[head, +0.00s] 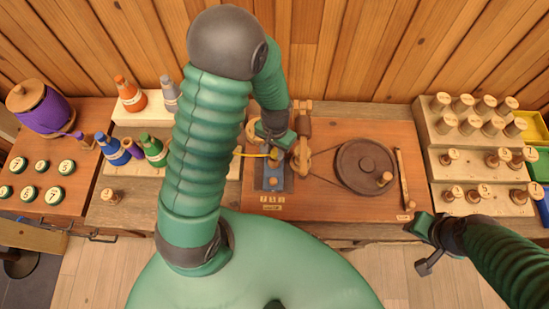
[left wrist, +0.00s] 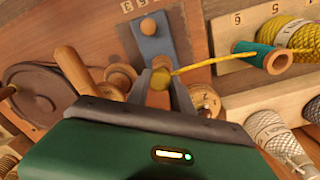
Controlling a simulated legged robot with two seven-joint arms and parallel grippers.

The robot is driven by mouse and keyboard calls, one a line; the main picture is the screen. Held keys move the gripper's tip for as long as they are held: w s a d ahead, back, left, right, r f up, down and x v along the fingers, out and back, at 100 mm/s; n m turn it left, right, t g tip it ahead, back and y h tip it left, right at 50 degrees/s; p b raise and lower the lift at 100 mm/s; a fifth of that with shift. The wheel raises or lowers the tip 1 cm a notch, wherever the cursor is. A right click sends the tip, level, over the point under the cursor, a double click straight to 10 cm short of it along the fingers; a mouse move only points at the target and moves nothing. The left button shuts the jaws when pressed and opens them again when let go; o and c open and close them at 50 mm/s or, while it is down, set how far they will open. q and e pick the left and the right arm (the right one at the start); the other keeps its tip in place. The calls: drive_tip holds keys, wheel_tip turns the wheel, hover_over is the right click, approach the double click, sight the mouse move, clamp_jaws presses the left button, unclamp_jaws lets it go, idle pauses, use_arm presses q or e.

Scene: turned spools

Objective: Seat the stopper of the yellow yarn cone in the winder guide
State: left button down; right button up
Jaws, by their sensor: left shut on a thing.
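My left gripper (head: 274,150) is over the winder, and its fingers also show in the left wrist view (left wrist: 161,88). It is shut on a small yellow-brown stopper (left wrist: 160,78), and a yellow strand runs from there to the yellow yarn cone (left wrist: 295,34) with a teal end. In the head view my arm hides that cone. The blue-grey winder guide (head: 272,182) with a round wooden knob lies just beyond the fingertips in the left wrist view (left wrist: 152,45). I cannot tell whether the stopper touches the guide. My right gripper (head: 425,228) is at the table's front right.
A dark winder wheel (head: 364,166) stands right of the guide, with wooden posts close to my left gripper. Orange (head: 130,95), blue (head: 113,150) and green (head: 153,150) cones stand at left. Stepped racks of wooden spools (head: 470,120) stand at right.

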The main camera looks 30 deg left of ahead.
use_arm(q)
drive_tip(key=shift+a, duration=0.65)
drive_tip(key=shift+d, duration=0.15)
drive_tip(key=shift+f, duration=0.1)
drive_tip(key=shift+d+f, duration=0.2)
drive_tip(key=shift+f, duration=0.05)
drive_tip(key=shift+a+f+b, duration=0.2)
drive_tip(key=shift+f+b, duration=0.5)
drive_tip(key=shift+f, duration=0.05)
drive_tip(key=c, duration=1)
unclamp_jaws()
drive_tip(key=shift+c, duration=0.2)
drive_tip(key=shift+o, duration=0.2)
drive_tip(key=o, duration=0.4)
drive_tip(key=shift+c, duration=0.2)
